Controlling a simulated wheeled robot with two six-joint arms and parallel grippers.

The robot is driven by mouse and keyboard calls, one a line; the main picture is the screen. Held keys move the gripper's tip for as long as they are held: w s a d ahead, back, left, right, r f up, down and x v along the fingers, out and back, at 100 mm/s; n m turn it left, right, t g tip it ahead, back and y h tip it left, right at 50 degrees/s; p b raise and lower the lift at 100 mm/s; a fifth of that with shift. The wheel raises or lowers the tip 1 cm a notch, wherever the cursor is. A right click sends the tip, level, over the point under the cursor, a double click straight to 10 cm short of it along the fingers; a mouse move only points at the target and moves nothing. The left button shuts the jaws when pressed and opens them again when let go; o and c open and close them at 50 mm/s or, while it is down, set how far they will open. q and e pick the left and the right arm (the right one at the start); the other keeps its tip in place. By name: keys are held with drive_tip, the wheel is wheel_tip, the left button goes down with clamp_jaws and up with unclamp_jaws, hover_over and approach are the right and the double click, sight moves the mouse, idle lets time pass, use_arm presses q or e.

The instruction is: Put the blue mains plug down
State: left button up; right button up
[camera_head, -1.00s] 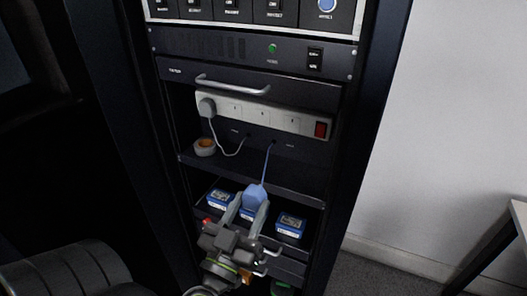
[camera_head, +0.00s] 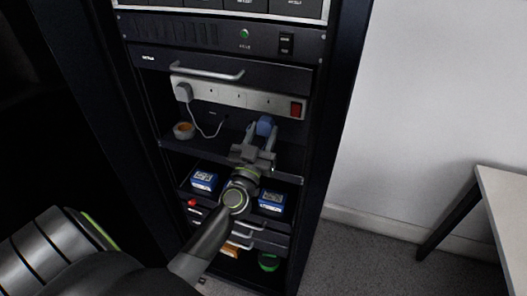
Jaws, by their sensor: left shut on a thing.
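The blue mains plug (camera_head: 265,125) is between the fingers of my left gripper (camera_head: 262,142), which is shut on it. The plug is at the rack shelf (camera_head: 288,163), in front of the lower edge of the white power strip (camera_head: 229,95). I cannot tell whether it touches the shelf. The gripper hides the plug's lower part, and its cord is not clearly visible. My right gripper is not in view.
A white plug (camera_head: 183,92) sits in the strip's left end, its cord hanging to the shelf. A tape roll (camera_head: 184,131) lies at the shelf's left. Below are blue boxes (camera_head: 204,181) (camera_head: 271,201). A drawer handle (camera_head: 207,75) juts out above the strip.

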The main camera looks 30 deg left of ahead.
use_arm(q)
drive_tip(key=shift+w+a+f+b, duration=0.1)
drive_tip(key=shift+w+f+b, duration=0.1)
drive_tip(key=shift+f+b, duration=0.4)
drive_tip(key=shift+w+f+b, duration=0.15)
drive_tip(key=shift+f+b, duration=0.3)
drive_tip(key=shift+f, duration=0.2)
drive_tip(key=shift+s+f+b, duration=0.1)
drive_tip(key=shift+f+b, duration=0.3)
wheel_tip(320, 180, down, 3)
drive_tip(key=b, duration=0.3)
drive_tip(key=shift+f, duration=0.15)
drive_tip(key=shift+w+f+b, duration=0.2)
drive_tip(key=shift+f+b, duration=0.1)
drive_tip(key=shift+b, duration=0.15)
drive_tip(key=shift+r, duration=0.1)
